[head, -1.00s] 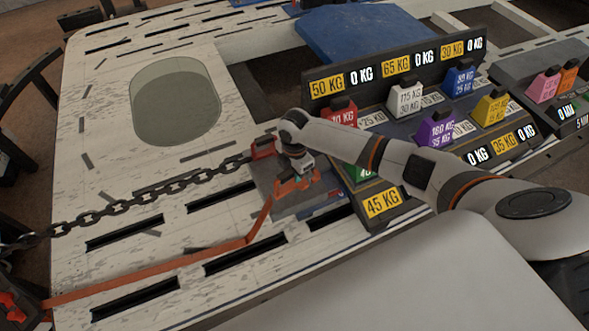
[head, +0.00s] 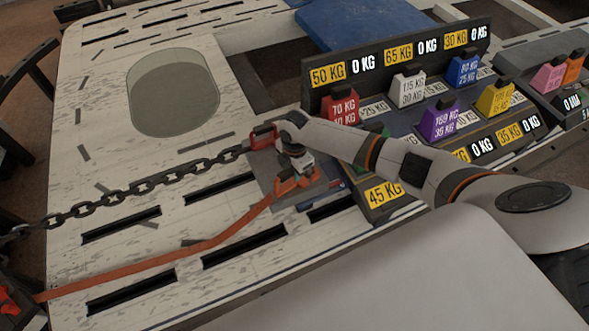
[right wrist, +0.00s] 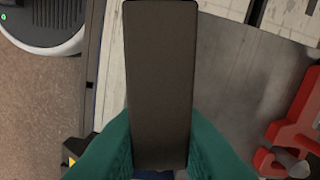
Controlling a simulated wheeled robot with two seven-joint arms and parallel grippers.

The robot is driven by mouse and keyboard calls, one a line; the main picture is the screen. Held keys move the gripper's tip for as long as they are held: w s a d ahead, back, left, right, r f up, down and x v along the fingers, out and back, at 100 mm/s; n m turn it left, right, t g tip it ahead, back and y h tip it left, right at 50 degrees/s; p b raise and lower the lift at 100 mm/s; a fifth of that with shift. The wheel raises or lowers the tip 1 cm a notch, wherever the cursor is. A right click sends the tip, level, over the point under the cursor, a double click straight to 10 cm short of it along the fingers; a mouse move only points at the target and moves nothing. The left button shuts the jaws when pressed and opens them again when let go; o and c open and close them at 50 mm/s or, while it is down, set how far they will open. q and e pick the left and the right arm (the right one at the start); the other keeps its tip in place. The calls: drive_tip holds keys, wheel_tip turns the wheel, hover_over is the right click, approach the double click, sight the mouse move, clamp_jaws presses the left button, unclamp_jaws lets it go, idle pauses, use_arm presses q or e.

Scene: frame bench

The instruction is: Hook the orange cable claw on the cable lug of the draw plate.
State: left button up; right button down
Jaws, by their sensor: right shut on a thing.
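The orange cable claw (head: 293,184) is at the end of a flat orange cable (head: 150,266), over the near part of the grey draw plate (head: 262,172). My right gripper (head: 301,163) is above the claw, shut on it. In the right wrist view, the teal fingers (right wrist: 158,150) close around a dark grey block, apparently the claw's grip, which hides the claw's hook end. The cable lug is hidden in both views, so I cannot tell whether claw and lug touch. The draw plate (right wrist: 240,75) also fills much of the wrist view. My left gripper is not in view.
A red claw (head: 263,136) with a dark chain (head: 140,187) sits at the plate's far left edge; it also shows in the wrist view (right wrist: 300,125). A weight rack (head: 384,193) with coloured weights stands close on the right. The slotted bench (head: 100,130) is mostly clear on the left.

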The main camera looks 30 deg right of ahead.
drive_tip(key=shift+r, duration=0.1)
drive_tip(key=c, duration=1.2)
unclamp_jaws()
wheel_tip(320, 180, up, 12)
drive_tip(key=shift+p, duration=0.3)
